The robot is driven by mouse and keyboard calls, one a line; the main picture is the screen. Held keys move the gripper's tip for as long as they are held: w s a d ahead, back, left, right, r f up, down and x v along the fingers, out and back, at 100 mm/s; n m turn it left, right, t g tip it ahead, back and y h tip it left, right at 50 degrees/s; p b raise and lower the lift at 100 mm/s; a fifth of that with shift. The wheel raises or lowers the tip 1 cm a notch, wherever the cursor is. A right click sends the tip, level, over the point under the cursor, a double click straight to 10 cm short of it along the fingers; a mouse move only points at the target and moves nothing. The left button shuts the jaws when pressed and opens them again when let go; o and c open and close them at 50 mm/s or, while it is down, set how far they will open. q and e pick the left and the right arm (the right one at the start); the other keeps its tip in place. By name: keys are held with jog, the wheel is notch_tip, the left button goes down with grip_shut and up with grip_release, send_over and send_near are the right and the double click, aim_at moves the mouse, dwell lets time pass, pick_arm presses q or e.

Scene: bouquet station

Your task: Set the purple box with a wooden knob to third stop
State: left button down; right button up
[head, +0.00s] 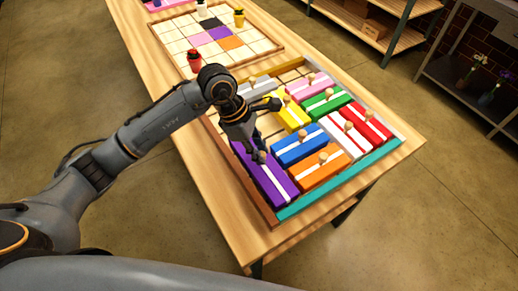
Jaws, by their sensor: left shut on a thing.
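The purple box (268,181) is long, with a white stripe along its top. It lies at the left front corner of a shallow wooden tray (272,219), along the tray's left wall. My left gripper (260,156) reaches down over the purple box and is shut on its wooden knob, which the fingers partly hide. No marks for stops can be made out. My right gripper is not in view.
Blue (299,147), orange (321,168), yellow (290,114), green (325,103), red (369,123) and other knobbed boxes crowd the tray beside the purple box. A teal strip (345,184) edges the front. A tiled board (180,42) with small pots lies behind.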

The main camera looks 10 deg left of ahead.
pick_arm(q)
jog(key=shift+w+a+f+b, duration=0.1)
jog(key=shift+w+a+b, duration=0.15)
jog(key=shift+w+b, duration=0.1)
jog(key=w+a+b, duration=0.9)
jog(key=w+a, duration=0.2)
jog(key=shift+a, duration=0.15)
jog(key=shift+w+a, duration=0.4)
jog(key=shift+w, duration=0.05)
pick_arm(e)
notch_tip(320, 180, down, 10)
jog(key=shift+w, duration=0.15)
pick_arm(q)
jog(key=shift+a+r, duration=0.1)
jog(key=shift+r, duration=0.1)
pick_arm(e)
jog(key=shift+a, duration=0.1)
pick_arm(q)
jog(key=c, duration=1.2)
grip_release()
jog(key=shift+w, duration=0.1)
jog(key=shift+o, duration=0.2)
jog(key=shift+a+f, duration=0.1)
jog(key=shift+f, duration=0.05)
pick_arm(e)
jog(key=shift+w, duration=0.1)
